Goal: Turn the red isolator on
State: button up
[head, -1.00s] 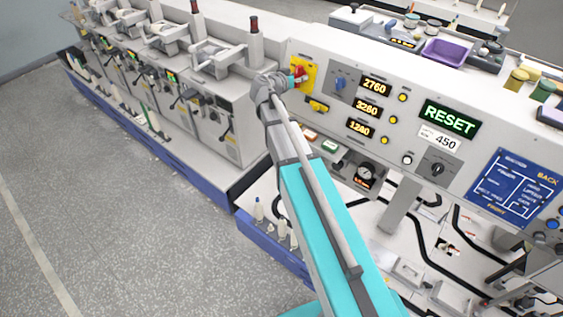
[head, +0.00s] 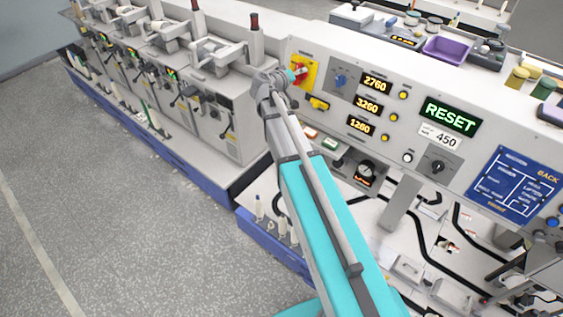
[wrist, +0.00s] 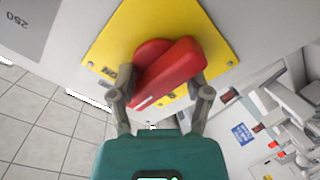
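The red isolator handle (wrist: 168,76) sits on a yellow plate (wrist: 119,40) and lies diagonally in the wrist view, lower left to upper right. My gripper (wrist: 160,94) straddles it with its fingers spread wide. The left finger is at the lower-left end and the right finger is under the right end; they look close to or touching the handle, but firm contact cannot be told. In the head view the red isolator (head: 302,70) is at the top left of the panel, partly hidden by my gripper (head: 290,76).
A second, smaller yellow switch (head: 317,103) sits just below the isolator plate. A blue knob (head: 340,81) and number displays (head: 376,84) are to the right. A RESET display (head: 451,117) is lit green. A row of grey machine units (head: 205,110) stands to the left.

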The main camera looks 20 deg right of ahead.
jog(key=shift+n, duration=0.6)
jog(key=f+p+v, duration=0.1)
jog(key=p+v, duration=0.2)
jog(key=v, duration=1.1)
jog(key=s+f+g+y+b, duration=0.3)
jog(key=f+b, duration=0.4)
jog(key=f, duration=0.5)
jog(key=s+f+n+g+y+b, duration=0.1)
jog(key=s+f+g+y+b, duration=0.2)
jog(key=s+f+b, duration=0.4)
jog(key=shift+a+f+g, duration=0.15)
jog(key=shift+f+g, duration=0.75)
jog(key=shift+f, duration=2.15)
